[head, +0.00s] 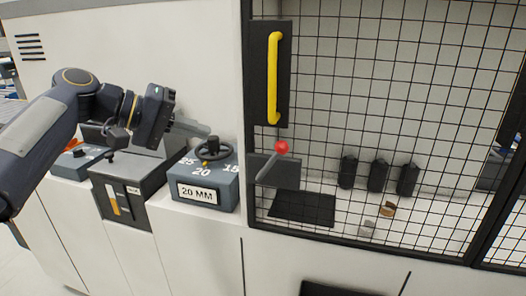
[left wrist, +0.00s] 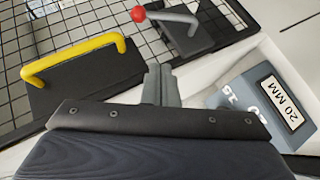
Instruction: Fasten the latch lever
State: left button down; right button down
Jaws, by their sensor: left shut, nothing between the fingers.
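The latch lever (head: 272,162) is a grey rod with a red ball knob (head: 282,147). It is mounted on a dark plate (head: 286,178) at the lower left of the mesh door, under the yellow handle (head: 273,78). In the head view the rod slants up to the right, with the knob at its upper end. My left gripper (head: 207,132) is shut and empty, left of the lever and apart from it. In the left wrist view the closed fingers (left wrist: 160,85) show below the lever (left wrist: 172,17) and its red knob (left wrist: 138,14). My right gripper is not seen.
A grey box with a dial and a "20 MM" label (head: 197,193) stands below my left gripper. A dark box (head: 125,190) stands left of it. Behind the mesh are several black cylinders (head: 378,175) and a black mat (head: 302,208). The space before the door looks clear.

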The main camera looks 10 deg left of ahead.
pick_arm(q)
jog(key=shift+w+r, duration=0.3)
send_near(272, 160)
jog(key=shift+w+d+f, duration=1.2)
jog(key=shift+w+d, duration=0.8)
jog(key=shift+w, duration=0.5)
jog(key=shift+p, duration=0.45)
jog(key=shift+d+r+p, duration=0.1)
jog(key=shift+d+p, duration=0.15)
jog(key=shift+p, duration=0.35)
